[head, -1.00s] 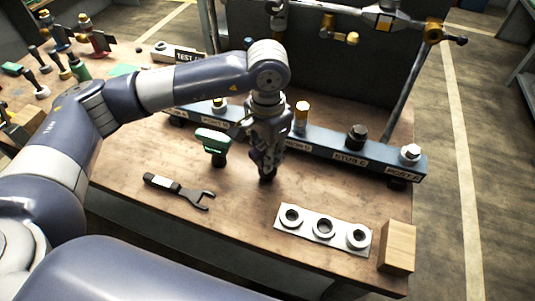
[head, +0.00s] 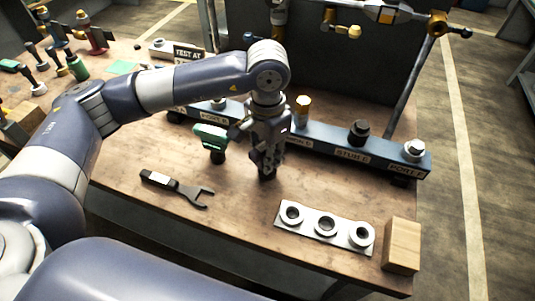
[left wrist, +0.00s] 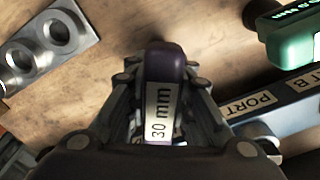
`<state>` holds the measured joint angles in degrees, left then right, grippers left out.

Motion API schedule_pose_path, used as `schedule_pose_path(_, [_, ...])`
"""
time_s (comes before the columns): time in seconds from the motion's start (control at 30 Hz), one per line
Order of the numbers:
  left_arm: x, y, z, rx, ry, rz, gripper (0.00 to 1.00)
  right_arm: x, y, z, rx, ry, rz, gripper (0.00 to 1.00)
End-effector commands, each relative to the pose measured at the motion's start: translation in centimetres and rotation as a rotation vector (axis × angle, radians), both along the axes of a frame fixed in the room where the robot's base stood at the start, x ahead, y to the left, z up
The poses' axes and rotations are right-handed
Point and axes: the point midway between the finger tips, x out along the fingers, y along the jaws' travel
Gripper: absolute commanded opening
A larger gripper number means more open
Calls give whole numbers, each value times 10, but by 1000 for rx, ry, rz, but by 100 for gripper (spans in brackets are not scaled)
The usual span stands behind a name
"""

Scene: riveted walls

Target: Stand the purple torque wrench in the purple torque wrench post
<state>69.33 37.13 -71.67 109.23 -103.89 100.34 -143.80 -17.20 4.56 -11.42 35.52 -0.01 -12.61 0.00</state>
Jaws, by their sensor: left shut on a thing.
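My left gripper (head: 267,168) points down over the wooden workbench, between the green tool and the three-ring plate. It is shut on a dark purple piece (left wrist: 163,68) with a white "30 mm" label, seen between the fingers in the left wrist view. This looks like part of the purple torque wrench; most of it is hidden by the fingers. In the head view only a dark end (head: 267,175) shows below the fingertips, close to the bench top; I cannot tell if it touches. I cannot make out a purple post in either view. My right gripper is out of view.
A green tool (head: 211,138) stands just left of my gripper. A dark open-ended wrench (head: 178,188) lies in front. A metal plate with three rings (head: 325,226) and a wooden block (head: 401,246) are at the right. A blue labelled rail (head: 325,150) with studs runs behind.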

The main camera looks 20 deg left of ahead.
Motion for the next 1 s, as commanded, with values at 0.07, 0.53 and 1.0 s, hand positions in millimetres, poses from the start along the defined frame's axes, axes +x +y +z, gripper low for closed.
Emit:
schedule_pose_path(0.07, [0,0,-3,-1,-2,0,0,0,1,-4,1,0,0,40])
schedule_pose_path(0.53, [0,0,-4,-1,-1,0,44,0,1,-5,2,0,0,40])
schedule_pose_path(1.0, [1,0,59,-1,-7,0,44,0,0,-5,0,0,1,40])
